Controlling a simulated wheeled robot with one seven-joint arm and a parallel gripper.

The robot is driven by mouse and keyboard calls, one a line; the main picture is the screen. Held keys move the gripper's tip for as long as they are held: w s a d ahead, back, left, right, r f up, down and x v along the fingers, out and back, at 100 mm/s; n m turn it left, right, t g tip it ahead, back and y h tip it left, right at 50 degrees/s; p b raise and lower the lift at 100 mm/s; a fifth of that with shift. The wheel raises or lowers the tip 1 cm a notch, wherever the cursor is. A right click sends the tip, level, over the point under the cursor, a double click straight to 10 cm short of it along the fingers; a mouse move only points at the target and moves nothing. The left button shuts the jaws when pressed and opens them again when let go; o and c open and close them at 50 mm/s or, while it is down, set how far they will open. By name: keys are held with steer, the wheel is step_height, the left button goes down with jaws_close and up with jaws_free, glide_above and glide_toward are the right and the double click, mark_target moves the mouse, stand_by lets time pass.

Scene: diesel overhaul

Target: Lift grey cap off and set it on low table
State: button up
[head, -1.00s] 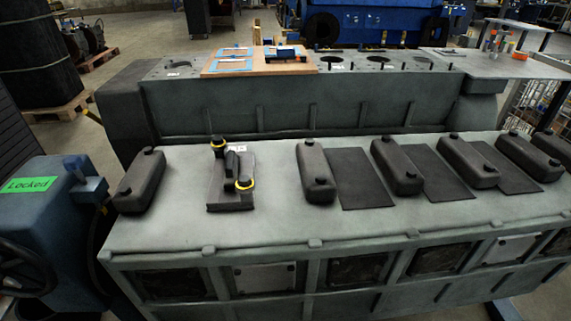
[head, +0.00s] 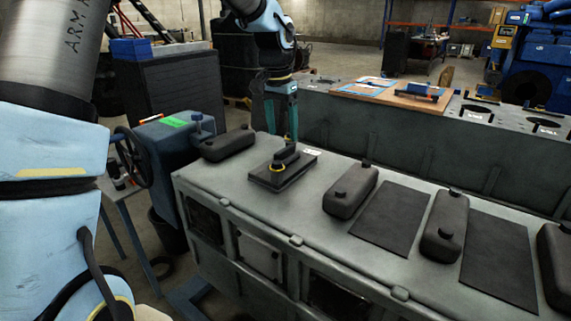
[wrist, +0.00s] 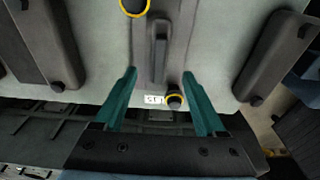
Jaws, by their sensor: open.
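My gripper (head: 284,138) is open and points down at the cap's far end. I cannot tell whether the fingers touch the cap. A small low grey table (head: 118,190), partly hidden by my arm, stands at the left.
Dark rounded covers (head: 350,192) and flat dark plates (head: 390,218) line the block to the right; another cover (head: 228,144) lies left of the cap. A blue unit with a handwheel (head: 133,157) stands between block and table. A higher ledge (head: 350,125) runs behind.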

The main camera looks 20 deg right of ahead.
mark_target(285, 149)
steer(key=f, duration=0.2)
steer(key=f+p, duration=0.1)
steer(key=f, duration=0.2)
steer(key=d+f+p, duration=0.1)
steer(key=f, duration=0.1)
steer(key=shift+w+f, duration=0.15)
steer(key=shift+a, duration=0.1)
jaws_close()
stand_by(0.4)
